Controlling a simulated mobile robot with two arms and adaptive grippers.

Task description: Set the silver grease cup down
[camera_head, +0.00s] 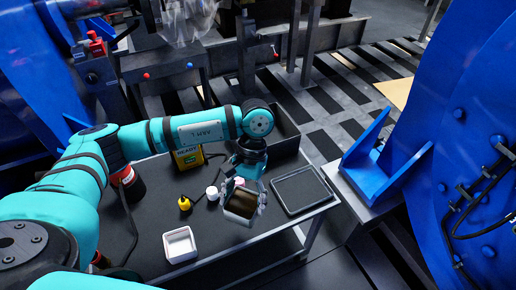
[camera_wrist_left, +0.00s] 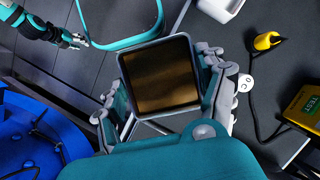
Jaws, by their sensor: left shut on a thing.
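The silver grease cup (camera_head: 240,204) is a squarish cup with a silver rim and a dark brown inside. My left gripper (camera_head: 243,198) is shut on it, with fingers on opposite sides, over the right part of the dark table. In the left wrist view the cup (camera_wrist_left: 160,77) sits between the fingers, its open face toward the camera. Whether its base touches the table is unclear. My right gripper (camera_wrist_left: 75,40) shows small at the upper left of the wrist view, away from the cup; its jaw state is unclear.
A shallow black tray (camera_head: 319,191) lies just right of the cup. A white dish (camera_head: 180,232) stands front left. A small white jar (camera_head: 212,193), a yellow item (camera_head: 184,203) and a yellow tester (camera_head: 187,158) are left. A dark bin (camera_head: 287,126) stands behind.

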